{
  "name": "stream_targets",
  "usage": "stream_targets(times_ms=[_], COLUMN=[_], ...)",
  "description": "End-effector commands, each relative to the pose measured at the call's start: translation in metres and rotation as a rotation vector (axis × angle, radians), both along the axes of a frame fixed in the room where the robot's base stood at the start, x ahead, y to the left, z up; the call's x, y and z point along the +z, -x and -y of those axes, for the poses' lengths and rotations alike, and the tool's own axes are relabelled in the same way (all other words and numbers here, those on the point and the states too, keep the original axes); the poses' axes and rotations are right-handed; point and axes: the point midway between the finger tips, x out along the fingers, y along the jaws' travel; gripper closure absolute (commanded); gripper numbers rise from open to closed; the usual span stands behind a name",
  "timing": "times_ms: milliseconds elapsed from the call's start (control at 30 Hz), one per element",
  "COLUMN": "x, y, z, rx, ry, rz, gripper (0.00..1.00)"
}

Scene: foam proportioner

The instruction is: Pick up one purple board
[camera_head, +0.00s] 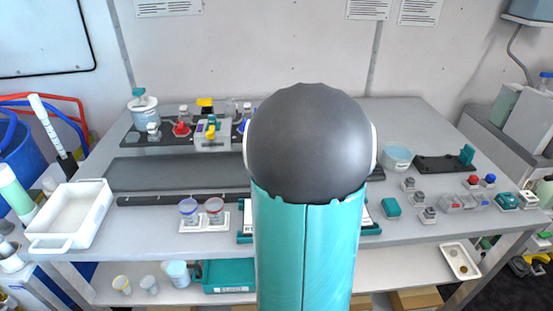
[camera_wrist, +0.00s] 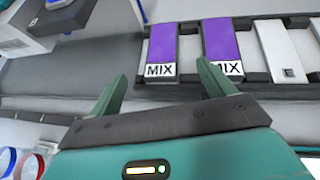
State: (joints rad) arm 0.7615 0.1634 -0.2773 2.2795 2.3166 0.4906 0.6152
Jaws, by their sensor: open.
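Two purple boards marked MIX lie side by side in a dark rack in the wrist view. The left purple board (camera_wrist: 161,46) is in full view. The right purple board (camera_wrist: 224,40) has its lower label partly covered by my right fingertip. My gripper (camera_wrist: 160,86) is open and empty, its teal fingers spread below the boards in the picture. No contact with the left board shows; for the right board I cannot tell. In the head view my arm hides the boards and my gripper.
A pale board (camera_wrist: 279,50) sits right of the purple ones in the dark rack (camera_wrist: 195,97). In the head view, a white tray (camera_head: 72,213) is at the table's left, two cups (camera_head: 201,210) stand at the front, and small blocks (camera_head: 425,214) lie at the right.

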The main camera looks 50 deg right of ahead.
Motion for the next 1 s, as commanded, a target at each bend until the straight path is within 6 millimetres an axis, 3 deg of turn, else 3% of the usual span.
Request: stream_targets(times_ms=[133, 700, 1000], x=[-0.013, -0.042, -0.044], y=[-0.017, -0.055, -0.059], z=[0.012, 0.046, 0.048], rx=[0.001, 0.003, 0.003], ry=[-0.002, 0.0, 0.001], rz=[-0.003, -0.001, 0.0], gripper=[0.18, 0.18, 0.2])
